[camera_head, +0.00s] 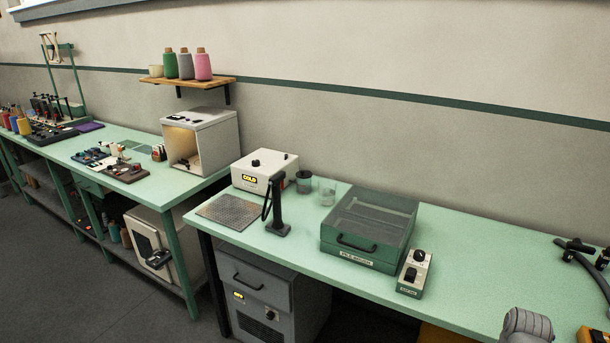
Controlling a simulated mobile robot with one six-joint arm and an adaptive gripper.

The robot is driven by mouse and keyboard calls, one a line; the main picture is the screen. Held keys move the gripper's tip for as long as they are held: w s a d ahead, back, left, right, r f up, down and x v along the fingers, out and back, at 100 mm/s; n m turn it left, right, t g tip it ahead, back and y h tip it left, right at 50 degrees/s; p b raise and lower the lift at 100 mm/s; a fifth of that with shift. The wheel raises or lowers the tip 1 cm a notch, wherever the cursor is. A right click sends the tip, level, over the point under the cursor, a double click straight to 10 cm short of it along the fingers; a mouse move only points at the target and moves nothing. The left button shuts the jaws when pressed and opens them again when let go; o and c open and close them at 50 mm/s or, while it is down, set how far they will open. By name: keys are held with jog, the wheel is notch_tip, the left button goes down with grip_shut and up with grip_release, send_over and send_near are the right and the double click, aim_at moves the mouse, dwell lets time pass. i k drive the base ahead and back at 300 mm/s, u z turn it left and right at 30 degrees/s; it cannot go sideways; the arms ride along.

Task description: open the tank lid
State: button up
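No label in view reads "tank", so I cannot tell for sure which thing it is. A green box (346,252) labelled "PILE BRUSH" stands on the middle of the right bench. Its top (372,215) looks grey and see-through, and it appears closed. A dark handle (356,243) is on its front. A grey cabinet (262,292) under the bench has a dark handle (247,282) and a yellow label; its front looks shut. My gripper is not in view.
On the green bench (470,262) are a white "COLD" box (264,170), a perforated plate (232,210), a black upright tool (278,213), jars (327,192) and a two-knob control box (413,273). Bare bench lies right of it. An open-fronted white box (200,140) stands left.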

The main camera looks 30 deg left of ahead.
aim_at(302, 174)
jog(key=u, duration=1.4)
jog(key=i, duration=0.35)
jog(key=z, duration=0.2)
